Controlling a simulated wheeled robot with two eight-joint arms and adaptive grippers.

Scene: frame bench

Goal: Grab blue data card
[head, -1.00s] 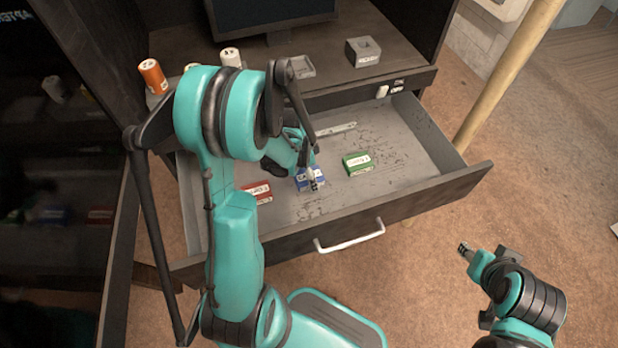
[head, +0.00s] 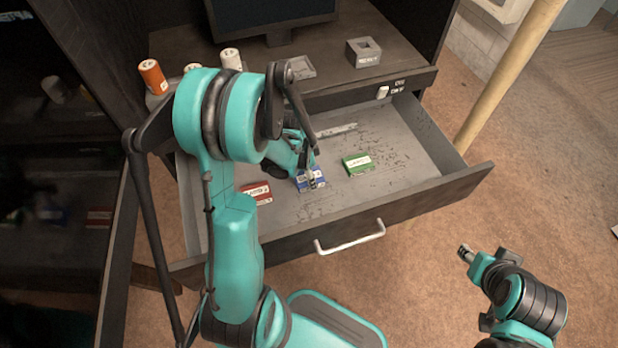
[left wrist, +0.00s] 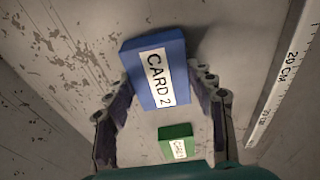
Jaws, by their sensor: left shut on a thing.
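The blue data card (head: 303,184), labelled CARD 2, is in the open drawer, between a red card and a green card. In the left wrist view the blue card (left wrist: 156,75) sits between the fingers of my left gripper (left wrist: 168,84), which is shut on it. In the head view my left gripper (head: 312,180) reaches down into the drawer and partly hides the card. I cannot tell whether the card is clear of the drawer floor. My right gripper (head: 465,253) is outside the drawer at the lower right, with its finger state unclear.
The red card (head: 257,192) and green card (head: 357,164) lie on the drawer floor. A ruler (head: 338,130) lies farther back. The drawer's front wall (head: 420,206) has a white handle (head: 350,238).

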